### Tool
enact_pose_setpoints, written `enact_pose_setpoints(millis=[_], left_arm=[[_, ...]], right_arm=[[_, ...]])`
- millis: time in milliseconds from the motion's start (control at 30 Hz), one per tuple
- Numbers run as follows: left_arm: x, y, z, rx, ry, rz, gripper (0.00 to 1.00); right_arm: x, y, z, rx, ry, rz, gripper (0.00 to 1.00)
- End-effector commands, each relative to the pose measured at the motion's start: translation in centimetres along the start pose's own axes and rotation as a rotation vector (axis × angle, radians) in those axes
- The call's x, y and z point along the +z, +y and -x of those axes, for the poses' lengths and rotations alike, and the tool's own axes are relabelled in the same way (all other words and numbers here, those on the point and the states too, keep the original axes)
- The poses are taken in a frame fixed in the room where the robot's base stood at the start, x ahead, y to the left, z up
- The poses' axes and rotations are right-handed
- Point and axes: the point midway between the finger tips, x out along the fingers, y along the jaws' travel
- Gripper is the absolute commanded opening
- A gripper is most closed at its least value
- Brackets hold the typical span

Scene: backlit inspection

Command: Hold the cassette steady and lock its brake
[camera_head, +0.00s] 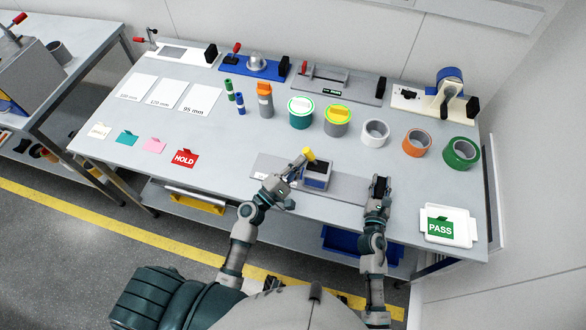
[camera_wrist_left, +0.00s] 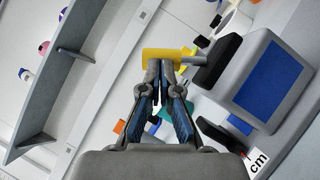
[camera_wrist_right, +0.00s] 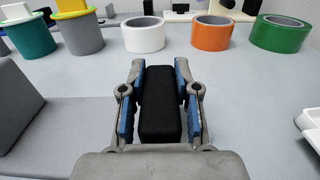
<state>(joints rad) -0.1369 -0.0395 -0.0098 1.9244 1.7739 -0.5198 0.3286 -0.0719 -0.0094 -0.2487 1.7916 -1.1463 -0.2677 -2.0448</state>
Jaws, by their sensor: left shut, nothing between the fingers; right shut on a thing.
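The cassette is a grey box with a blue top (camera_head: 316,176), on a long grey base (camera_head: 345,187) at the table's front edge. The blue face (camera_wrist_left: 262,85) also shows in the left wrist view. A yellow brake handle (camera_head: 309,154) sticks up at its far left side. My left gripper (camera_head: 296,164) is shut and empty, its tips at the yellow handle (camera_wrist_left: 176,55); I cannot tell whether they touch. My right gripper (camera_head: 380,184) is shut on a black block (camera_wrist_right: 160,105) at the base's right end. Its fingers lie along both sides of the block.
Rolls of white (camera_head: 375,132), orange (camera_head: 416,142) and green tape (camera_head: 461,153) stand behind my right gripper. A white tray (camera_head: 455,238) with a green PASS card lies at right. A red HOLD card (camera_head: 184,158) lies at left. Several fixtures line the back.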

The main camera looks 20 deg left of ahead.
Motion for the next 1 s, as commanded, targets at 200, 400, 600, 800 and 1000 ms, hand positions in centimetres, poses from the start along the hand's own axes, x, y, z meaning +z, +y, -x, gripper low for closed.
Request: enact_pose_setpoints(millis=[200, 400, 600, 800, 1000], left_arm=[[-0.02, -0.06, -0.03, -0.001, 0.000, 0.000, 0.00], [0.03, -0.05, -0.05, -0.006, -0.001, -0.008, 0.00], [0.26, 0.04, -0.23, -0.032, -0.002, -0.044, 0.00], [0.44, 0.03, -0.35, -0.048, -0.002, -0.065, 0.00], [0.64, 0.15, -0.49, -0.066, -0.003, -0.094, 0.00]], right_arm=[[-0.67, -0.05, 0.14, -0.002, 0.013, 0.001, 0.00], [-0.67, -0.06, 0.14, -0.002, 0.013, 0.001, 0.00], [-0.67, -0.07, 0.13, -0.002, 0.013, 0.001, 0.00], [-0.67, -0.07, 0.13, -0.002, 0.013, 0.001, 0.00], [-0.66, -0.06, 0.13, -0.002, 0.013, 0.001, 0.00]])
